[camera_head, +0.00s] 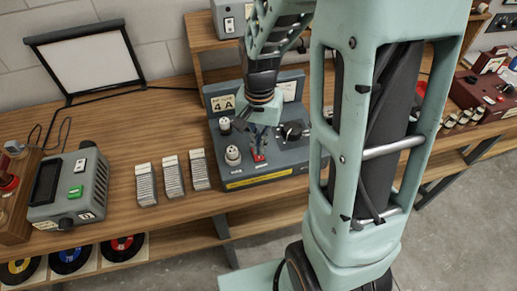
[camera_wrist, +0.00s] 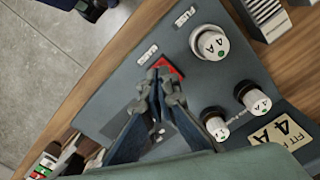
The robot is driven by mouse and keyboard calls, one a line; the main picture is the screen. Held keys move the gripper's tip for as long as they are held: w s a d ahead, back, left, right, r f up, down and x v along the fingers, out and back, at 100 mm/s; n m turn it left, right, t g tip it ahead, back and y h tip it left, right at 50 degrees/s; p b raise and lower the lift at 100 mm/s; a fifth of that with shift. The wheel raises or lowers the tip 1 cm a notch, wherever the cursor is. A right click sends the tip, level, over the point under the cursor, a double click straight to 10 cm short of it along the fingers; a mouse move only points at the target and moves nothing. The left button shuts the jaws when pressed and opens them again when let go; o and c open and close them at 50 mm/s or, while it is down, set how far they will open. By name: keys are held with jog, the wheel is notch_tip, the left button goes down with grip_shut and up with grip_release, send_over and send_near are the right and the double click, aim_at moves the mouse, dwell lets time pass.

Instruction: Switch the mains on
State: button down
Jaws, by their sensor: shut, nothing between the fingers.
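A dark grey sloped panel (camera_head: 215,150) stands on the wooden bench; the wrist view shows its face close up (camera_wrist: 108,102). A red switch (camera_wrist: 172,69) sits on it near a small white label; it also shows in the head view (camera_head: 258,157). My gripper (camera_wrist: 160,80) is shut and empty, its fingertips right at the red switch and partly covering it. I cannot tell whether they touch it, or which way the switch is set. In the head view my gripper (camera_head: 262,140) points down over the panel's middle.
Three white-topped fuse holders, one (camera_wrist: 208,42) marked 4, and a "4 A" card (camera_wrist: 282,133) are on the panel.

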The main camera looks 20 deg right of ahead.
jog(key=shift+r+p, duration=1.5)
jog(key=shift+r, duration=0.7)
